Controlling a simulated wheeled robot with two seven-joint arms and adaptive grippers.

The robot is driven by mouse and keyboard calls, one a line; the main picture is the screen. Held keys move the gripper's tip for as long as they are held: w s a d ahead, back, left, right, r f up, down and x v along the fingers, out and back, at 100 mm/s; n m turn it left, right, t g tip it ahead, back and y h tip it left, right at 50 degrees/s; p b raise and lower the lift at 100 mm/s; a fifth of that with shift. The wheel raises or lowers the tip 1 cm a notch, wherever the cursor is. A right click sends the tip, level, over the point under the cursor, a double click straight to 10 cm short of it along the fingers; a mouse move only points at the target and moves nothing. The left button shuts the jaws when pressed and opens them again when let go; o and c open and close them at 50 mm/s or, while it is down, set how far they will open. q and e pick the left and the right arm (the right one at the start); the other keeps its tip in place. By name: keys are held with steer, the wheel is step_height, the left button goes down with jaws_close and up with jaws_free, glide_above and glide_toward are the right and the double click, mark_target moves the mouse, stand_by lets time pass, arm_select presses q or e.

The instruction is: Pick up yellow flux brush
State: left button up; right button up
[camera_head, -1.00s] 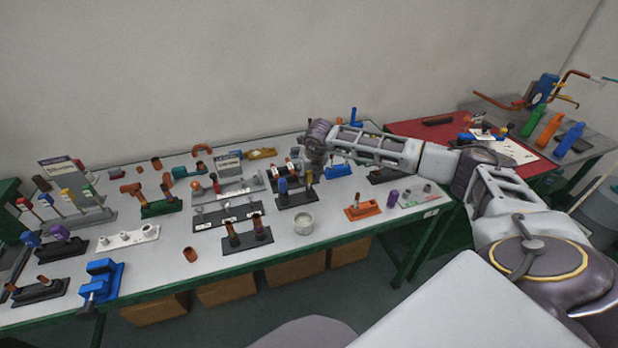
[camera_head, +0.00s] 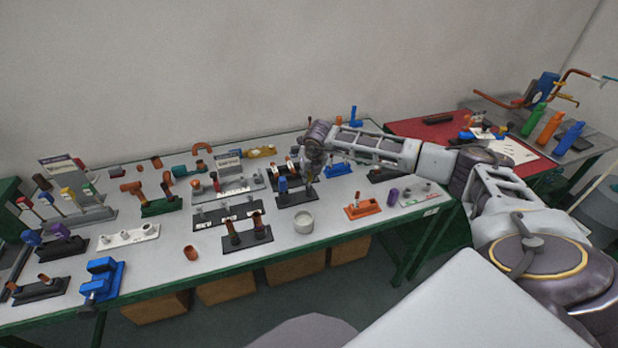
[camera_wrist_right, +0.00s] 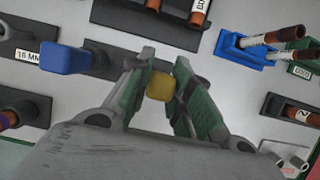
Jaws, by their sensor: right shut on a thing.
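The yellow flux brush (camera_wrist_right: 160,86) shows in the right wrist view as a yellow top between the two green-padded fingers of my right gripper (camera_wrist_right: 163,68), which is shut on it. In the head view my right gripper (camera_head: 311,178) points down over the right part of a black holder (camera_head: 298,199) and mostly hides the brush. A blue-topped piece (camera_head: 282,184) stands in the same holder, left of the gripper; it also shows in the right wrist view (camera_wrist_right: 66,58). I cannot tell whether the brush still touches the holder. My left gripper is not in view.
A blue holder (camera_head: 338,169) with copper pieces is close behind on the right. Several racks crowd the table to the left. An orange block (camera_head: 362,208) sits to the right, with bare table before it.

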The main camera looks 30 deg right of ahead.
steer(key=shift+r, duration=0.65)
step_height(320, 180, up, 8)
steer(key=shift+f+b, duration=0.15)
steer(key=shift+b, duration=0.5)
steer(key=shift+r, duration=0.5)
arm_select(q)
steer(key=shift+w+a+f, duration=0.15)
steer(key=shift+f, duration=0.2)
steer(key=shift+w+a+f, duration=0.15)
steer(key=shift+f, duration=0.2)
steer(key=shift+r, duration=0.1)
arm_select(e)
steer(key=shift+s+f, duration=0.1)
